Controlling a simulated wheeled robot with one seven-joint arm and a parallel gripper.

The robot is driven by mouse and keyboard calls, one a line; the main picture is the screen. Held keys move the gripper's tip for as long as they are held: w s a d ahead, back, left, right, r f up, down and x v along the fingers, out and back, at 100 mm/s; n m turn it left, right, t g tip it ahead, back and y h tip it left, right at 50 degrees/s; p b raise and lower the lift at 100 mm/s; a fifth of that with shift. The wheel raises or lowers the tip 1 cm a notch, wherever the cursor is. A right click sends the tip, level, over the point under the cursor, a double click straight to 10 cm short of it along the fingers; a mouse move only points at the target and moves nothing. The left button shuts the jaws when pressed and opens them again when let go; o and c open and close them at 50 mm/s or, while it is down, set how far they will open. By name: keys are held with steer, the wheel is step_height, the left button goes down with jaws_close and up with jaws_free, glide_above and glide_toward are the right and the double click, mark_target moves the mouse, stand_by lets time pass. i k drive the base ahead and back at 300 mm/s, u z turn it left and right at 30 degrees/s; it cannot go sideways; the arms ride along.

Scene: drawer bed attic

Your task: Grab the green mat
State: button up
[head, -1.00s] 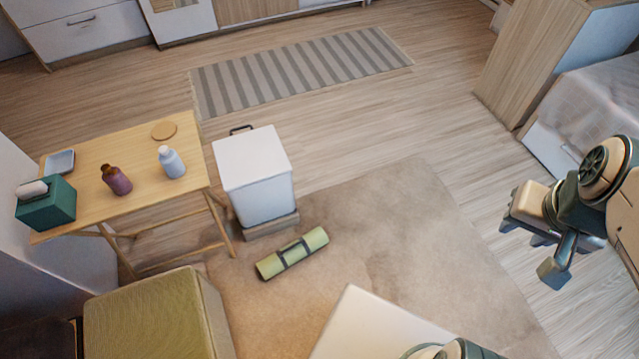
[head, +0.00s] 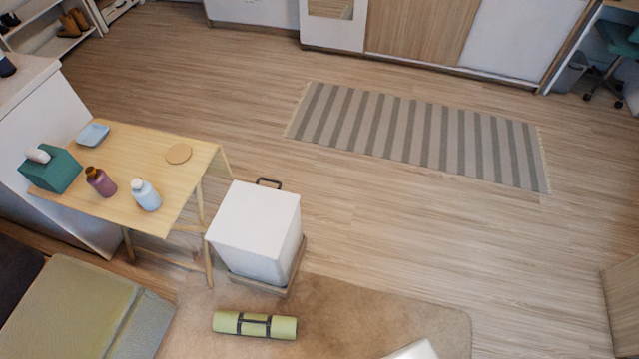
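The green mat (head: 228,322) is rolled up and bound with dark straps. It lies on the beige rug (head: 345,312), in front of the white bin (head: 262,226), near the bottom of the head view.
A wooden folding table (head: 150,150) stands left of the bin, with bottles, a coaster, a tray and a tissue box on it. A greenish cushioned seat (head: 80,310) is at lower left. A striped runner (head: 415,135) lies on open floor. A white corner (head: 412,350) shows at the bottom.

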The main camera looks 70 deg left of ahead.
mark_target(246, 325)
steer(key=z, duration=0.05)
steer(key=i, duration=0.55)
steer(key=u, duration=4.2)
steer(key=i, duration=0.5)
steer(key=z, duration=0.05)
